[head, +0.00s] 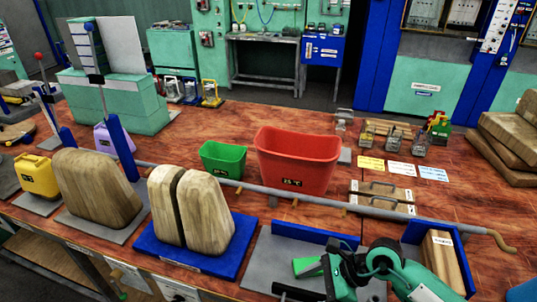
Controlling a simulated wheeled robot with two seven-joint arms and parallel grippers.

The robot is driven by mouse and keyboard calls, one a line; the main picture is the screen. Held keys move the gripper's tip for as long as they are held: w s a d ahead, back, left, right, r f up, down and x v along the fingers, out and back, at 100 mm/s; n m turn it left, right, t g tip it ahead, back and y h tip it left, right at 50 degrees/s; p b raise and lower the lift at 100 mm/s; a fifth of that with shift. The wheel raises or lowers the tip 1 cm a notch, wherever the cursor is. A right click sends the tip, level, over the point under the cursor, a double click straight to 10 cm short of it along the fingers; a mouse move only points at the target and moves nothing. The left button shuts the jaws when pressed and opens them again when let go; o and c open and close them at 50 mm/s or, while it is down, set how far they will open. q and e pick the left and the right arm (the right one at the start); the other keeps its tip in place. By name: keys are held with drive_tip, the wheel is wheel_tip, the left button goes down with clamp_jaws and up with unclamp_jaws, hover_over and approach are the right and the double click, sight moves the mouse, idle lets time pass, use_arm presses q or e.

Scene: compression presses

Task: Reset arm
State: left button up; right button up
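A teal and black arm (385,262), most likely my right one, reaches in at the bottom right over the front of the bench. Its end points left, towards a dark cylinder (290,291) and a small green block (308,267). I cannot make out its fingertips or whether they are open. My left gripper does not show. A long grey bar (300,197) runs across the bench and ends in a bent brown handle (501,241) at the right.
Split wooden blocks (208,212) stand on a blue base (185,258). Another wooden block (92,187), a green bin (222,159) and a red bin (297,160) are nearby. Wooden slabs (510,137) are stacked at right. The bench's back middle (240,118) is clear.

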drive_tip(key=a+r+m+t+y, duration=0.3)
drive_tip(key=a+r+m+y, duration=0.35)
drive_tip(key=r, duration=0.35)
drive_tip(key=w+d+r+m+t+h, duration=0.2)
drive_tip(key=w+d+r+m+t, duration=0.15)
drive_tip(key=m+t, duration=0.55)
drive_tip(key=w+d+r+m+t+h, duration=0.2)
drive_tip(key=d+r+m+t, duration=0.35)
drive_tip(key=m, duration=0.55)
drive_tip(key=s+d+f+m+g+h, duration=0.2)
drive_tip(key=d+f+m+h, duration=1)
drive_tip(key=m, duration=0.6)
drive_tip(key=s+a+f+m+g, duration=0.1)
drive_tip(key=s+f+m+g, duration=0.3)
drive_tip(key=s+f+g, duration=0.4)
drive_tip(key=s+f+m+g, duration=0.35)
drive_tip(key=s+f, duration=0.25)
drive_tip(key=s, duration=0.5)
wheel_tip(320, 180, down, 32)
drive_tip(key=g, duration=0.2)
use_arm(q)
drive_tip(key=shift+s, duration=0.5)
use_arm(e)
drive_tip(key=s+d+f+g, duration=0.1)
drive_tip(key=s+d+f, duration=0.2)
drive_tip(key=s+f, duration=1.5)
drive_tip(key=shift+s+d+f+n, duration=0.15)
drive_tip(key=shift+s+f+n, duration=0.1)
drive_tip(key=shift+s+n, duration=0.25)
